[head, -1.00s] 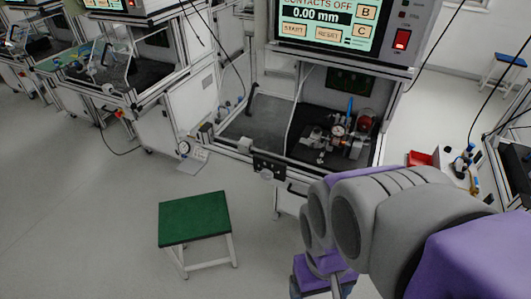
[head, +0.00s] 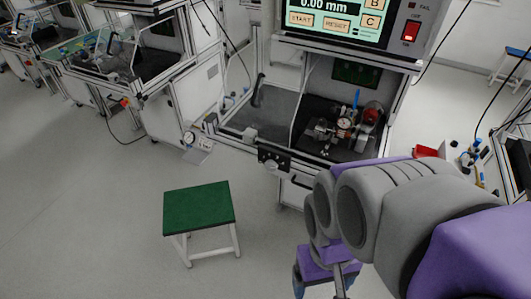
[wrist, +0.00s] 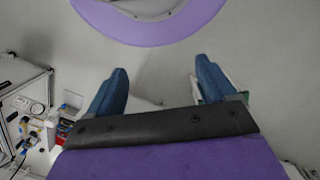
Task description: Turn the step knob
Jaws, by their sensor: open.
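The test station (head: 345,75) stands ahead in the head view, with a screen unit on top and a bay holding a fixture (head: 343,126) with a dial gauge and red and blue parts. A small black panel (head: 275,158) sits on its front edge. I cannot tell which part is the step knob; it is too small or hidden. My gripper shows in the wrist view (wrist: 161,68) with two blue fingers spread apart and nothing between them. In the head view my arm hangs at lower right, in front of the station and clear of the fixture.
A green-topped stool (head: 198,208) stands on the floor left of my arm. Other workstations (head: 125,55) line the back left. A red tray (head: 426,152) lies on a bench at the right. Open grey floor lies at the left and front.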

